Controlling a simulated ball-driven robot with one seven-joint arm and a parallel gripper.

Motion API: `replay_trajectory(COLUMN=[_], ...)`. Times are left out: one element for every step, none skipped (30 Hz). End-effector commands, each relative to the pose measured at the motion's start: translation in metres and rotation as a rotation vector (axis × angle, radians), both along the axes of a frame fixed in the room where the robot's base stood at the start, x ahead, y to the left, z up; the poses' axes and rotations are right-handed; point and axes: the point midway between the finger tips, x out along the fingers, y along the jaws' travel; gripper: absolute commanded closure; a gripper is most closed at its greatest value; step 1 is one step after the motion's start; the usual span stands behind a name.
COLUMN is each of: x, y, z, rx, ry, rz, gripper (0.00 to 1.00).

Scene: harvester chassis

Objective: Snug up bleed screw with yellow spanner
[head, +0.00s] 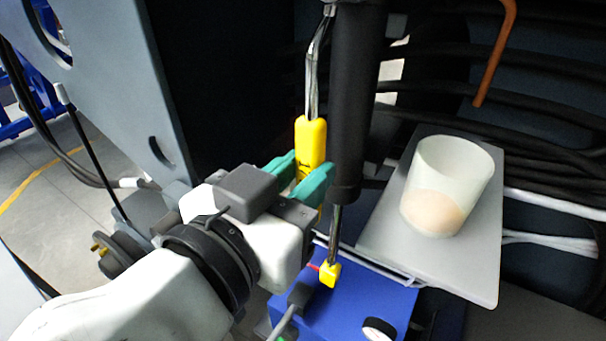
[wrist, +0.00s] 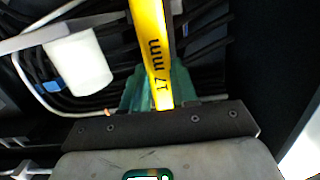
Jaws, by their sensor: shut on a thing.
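The yellow spanner (head: 311,138) stands roughly upright in the head view, its yellow handle low and its silver shank running up to the top edge. My gripper (head: 302,175) is shut on the handle, with its teal fingers on either side. In the wrist view the handle (wrist: 151,45) reads "17 mm" and rises from between the fingers. The spanner's upper end reaches a small metal fitting (head: 329,9) beside a black cylinder. I cannot tell whether that fitting is the bleed screw, or whether the spanner's jaw is seated on it.
A black cylinder (head: 357,100) hangs close to the right of the spanner. A translucent cup (head: 450,170) with pale contents stands on a grey shelf (head: 385,238). A blue box (head: 345,312) sits below. Black hoses (head: 540,120) and an orange rod (head: 495,55) are at right.

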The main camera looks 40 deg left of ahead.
Motion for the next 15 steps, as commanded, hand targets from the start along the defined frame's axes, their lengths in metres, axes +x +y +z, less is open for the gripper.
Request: replay_trajectory(x=[0.000, -0.001, -0.001, -0.002, -0.002, -0.002, -0.003, -0.003, -0.004, -0.004, -0.005, -0.006, -0.006, -0.006, -0.006], y=[0.001, 0.002, 0.004, 0.006, 0.008, 0.010, 0.012, 0.014, 0.016, 0.018, 0.020, 0.022, 0.023, 0.025, 0.026], z=[0.000, 0.000, 0.000, 0.000, 0.000, 0.000, 0.000, 0.000, 0.000, 0.000, 0.000, 0.001, 0.001, 0.002, 0.002], rx=[0.006, 0.013, 0.024, 0.034, 0.046, 0.061, 0.072, 0.085, 0.099, 0.111, 0.122, 0.135, 0.144, 0.152, 0.160], ry=[0.000, 0.001, 0.003, 0.005, 0.008, 0.012, 0.015, 0.018, 0.021, 0.024, 0.027, 0.030, 0.032, 0.034, 0.036], rz=[0.000, 0.001, 0.001, 0.001, 0.001, 0.002, 0.001, 0.001, 0.000, 0.001, 0.001, 0.001, 0.001, 0.001, 0.001], gripper=[1.00, 1.00, 1.00, 1.00, 1.00, 1.00, 1.00, 1.00, 1.00, 1.00, 1.00, 1.00, 1.00, 1.00, 1.00])
